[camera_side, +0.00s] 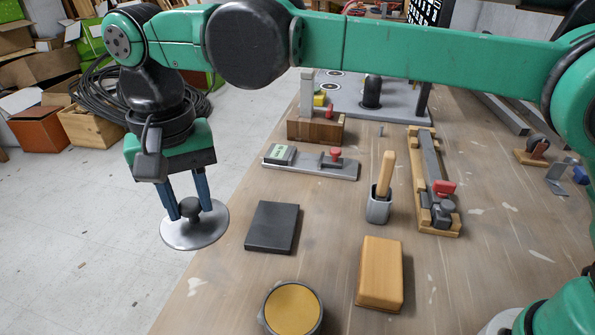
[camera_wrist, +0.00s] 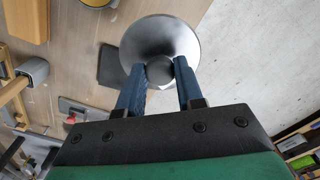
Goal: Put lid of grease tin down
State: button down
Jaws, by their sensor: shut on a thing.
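The lid (camera_side: 194,229) is a round, shiny metal disc with a dark knob (camera_side: 190,208). My gripper (camera_side: 188,211) is shut on the knob and holds the lid roughly level at the table's left edge, partly over the floor in the side view. In the wrist view the lid (camera_wrist: 160,38) hangs beyond the two blue fingers (camera_wrist: 160,75), which close on the knob from both sides. The grease tin (camera_side: 292,308), open with yellow-brown grease inside, stands at the front of the table, right of and nearer than the lid. Its edge shows in the wrist view (camera_wrist: 97,3).
A flat dark slab (camera_side: 272,227) lies just right of the lid. A wooden block (camera_side: 381,272), a cup with a wooden handle (camera_side: 378,207) and a clamp on a wooden base (camera_side: 434,185) stand further right. A coiled black hose (camera_side: 90,95) is behind my gripper. Bare table lies around the slab.

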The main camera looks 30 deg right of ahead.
notch_tip(320, 180, down, 15)
jog(key=shift+r, duration=0.1)
dwell(0.4)
jog(key=c, duration=0.6)
grip_release()
jog(key=shift+o, duration=0.2)
